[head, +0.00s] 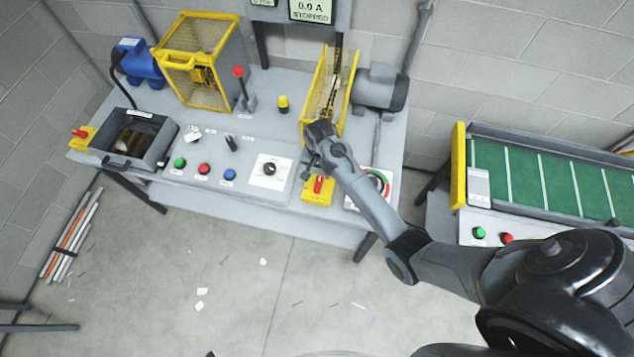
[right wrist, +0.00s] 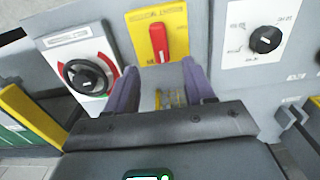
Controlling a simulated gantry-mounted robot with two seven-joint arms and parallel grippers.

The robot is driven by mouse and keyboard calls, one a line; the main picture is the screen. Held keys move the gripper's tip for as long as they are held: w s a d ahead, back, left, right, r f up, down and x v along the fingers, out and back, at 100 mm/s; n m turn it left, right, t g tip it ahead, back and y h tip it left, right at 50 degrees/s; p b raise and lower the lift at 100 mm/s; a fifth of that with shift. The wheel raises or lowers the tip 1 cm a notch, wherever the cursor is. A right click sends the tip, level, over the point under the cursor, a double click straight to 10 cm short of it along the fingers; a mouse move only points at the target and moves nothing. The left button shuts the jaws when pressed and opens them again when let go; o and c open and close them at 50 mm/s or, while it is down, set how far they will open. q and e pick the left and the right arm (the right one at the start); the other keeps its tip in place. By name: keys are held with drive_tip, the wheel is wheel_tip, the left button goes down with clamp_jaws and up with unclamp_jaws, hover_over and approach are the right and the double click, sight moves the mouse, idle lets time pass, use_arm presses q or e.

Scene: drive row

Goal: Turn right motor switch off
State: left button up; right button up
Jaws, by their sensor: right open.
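The right motor switch (head: 318,185) is a red rotary handle on a yellow plate (head: 317,198) at the right front of the grey bench. It also shows in the right wrist view as an upright red handle (right wrist: 158,42) on its yellow plate (right wrist: 177,22). My right gripper (head: 311,168) is just above and behind this switch in the head view. In the right wrist view its two fingers (right wrist: 160,70) are open and spread, with the handle beyond the gap between them. I see nothing held, and contact with the handle cannot be told. My left gripper is out of view.
A selector dial (head: 270,169) and a red-green arc dial (head: 377,183) flank the switch. Behind are a yellow guard (head: 322,95) and grey motor (head: 380,88). Another red-yellow switch (head: 80,134) is far left. The display (head: 310,10) reads 0.0 A, STOPPED. A green conveyor (head: 540,178) stands right.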

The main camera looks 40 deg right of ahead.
sight(319, 183)
wheel_tip(319, 183, down, 9)
drive_tip(key=shift+r+b, duration=0.1)
drive_tip(key=shift+b, duration=0.2)
clamp_jaws()
idle(0.4)
